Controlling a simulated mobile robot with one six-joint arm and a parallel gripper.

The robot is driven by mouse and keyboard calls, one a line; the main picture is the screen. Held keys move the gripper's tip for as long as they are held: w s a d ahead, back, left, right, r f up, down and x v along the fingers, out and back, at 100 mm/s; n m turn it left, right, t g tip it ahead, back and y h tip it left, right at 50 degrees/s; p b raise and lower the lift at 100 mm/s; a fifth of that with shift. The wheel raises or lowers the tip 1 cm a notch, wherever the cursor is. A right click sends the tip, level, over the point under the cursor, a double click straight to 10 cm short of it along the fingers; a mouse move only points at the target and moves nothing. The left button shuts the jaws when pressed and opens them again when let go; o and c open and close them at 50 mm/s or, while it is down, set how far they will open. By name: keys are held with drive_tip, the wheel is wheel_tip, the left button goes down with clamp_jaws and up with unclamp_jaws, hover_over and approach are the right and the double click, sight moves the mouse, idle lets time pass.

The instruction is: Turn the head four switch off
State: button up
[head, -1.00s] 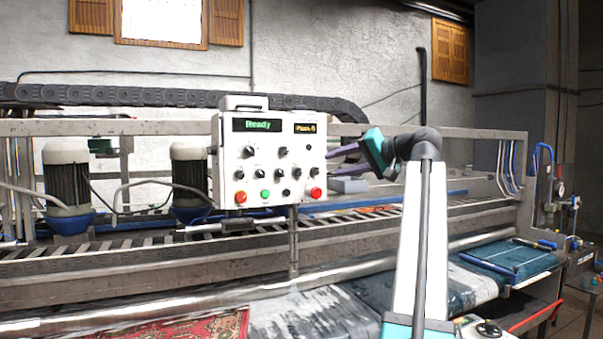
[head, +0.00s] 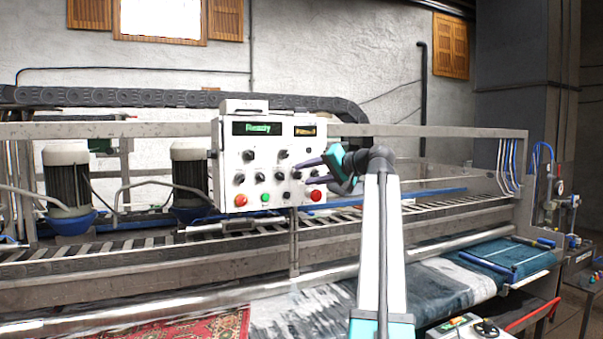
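The white control box (head: 228,165) stands in the middle of the head view. It has two black knobs in an upper row and several in a row below. The labels are too small to read, so I cannot tell which one is head four. The rightmost lower knob (head: 297,173) is beside my fingertips and its pointer direction is unclear. My gripper (head: 301,173) reaches in from the right with its two purple fingers apart, at the right part of the panel. I cannot tell whether they touch the knob.
Below the knobs are a red button (head: 240,200), a green button (head: 265,197), a black button (head: 286,195) and another red button (head: 315,195) under my fingers. A green "Ready" display (head: 257,128) is above. Motors (head: 188,180) stand to the left.

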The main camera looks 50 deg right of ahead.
drive_tip(key=shift+x, duration=1)
